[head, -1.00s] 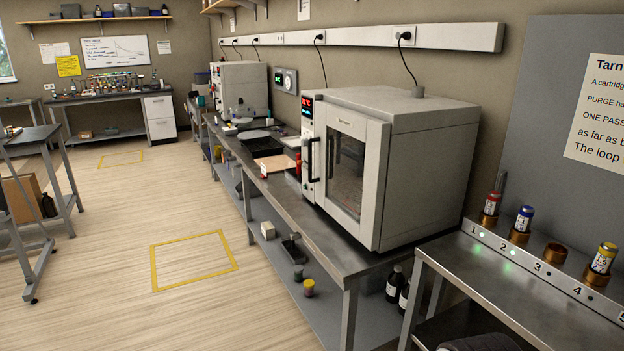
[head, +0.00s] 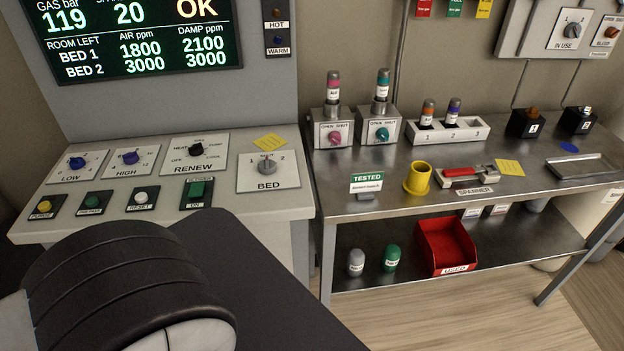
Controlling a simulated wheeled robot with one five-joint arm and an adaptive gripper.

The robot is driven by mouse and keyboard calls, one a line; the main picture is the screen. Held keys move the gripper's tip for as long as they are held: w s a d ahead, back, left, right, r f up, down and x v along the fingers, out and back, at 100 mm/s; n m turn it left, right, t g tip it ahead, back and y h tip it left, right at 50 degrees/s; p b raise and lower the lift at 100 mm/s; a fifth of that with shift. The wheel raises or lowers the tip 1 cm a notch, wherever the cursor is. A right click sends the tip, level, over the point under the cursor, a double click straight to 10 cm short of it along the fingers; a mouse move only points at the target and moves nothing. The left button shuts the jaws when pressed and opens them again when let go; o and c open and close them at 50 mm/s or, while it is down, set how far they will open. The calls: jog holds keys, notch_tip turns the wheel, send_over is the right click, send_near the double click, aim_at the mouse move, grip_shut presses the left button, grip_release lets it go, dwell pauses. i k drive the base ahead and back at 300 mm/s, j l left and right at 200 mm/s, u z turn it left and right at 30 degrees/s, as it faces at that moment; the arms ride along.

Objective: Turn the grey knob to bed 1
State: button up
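The grey knob (head: 265,172) sits on a white plate (head: 268,186) labelled BED, at the right end of the sloped console. The plate carries a 1 at upper left, a 2 at upper right and a small word at the top, partly under a yellow note. The knob's pointer seems to stand near upright, between 1 and 2; its exact setting is too small to tell. My gripper is not in view. Dark parts of my own arm fill the lower left, in front of the console.
The console (head: 30,213) also holds LOW, HIGH and RENEW knobs and several buttons. A screen (head: 140,40) above shows BED 1 and BED 2 readings. To the right, a metal bench (head: 400,208) holds a yellow cup (head: 417,180), a red-handled tool (head: 465,173) and several cartridges.

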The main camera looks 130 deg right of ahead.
aim_at(267, 166)
jog(key=z, duration=4.55)
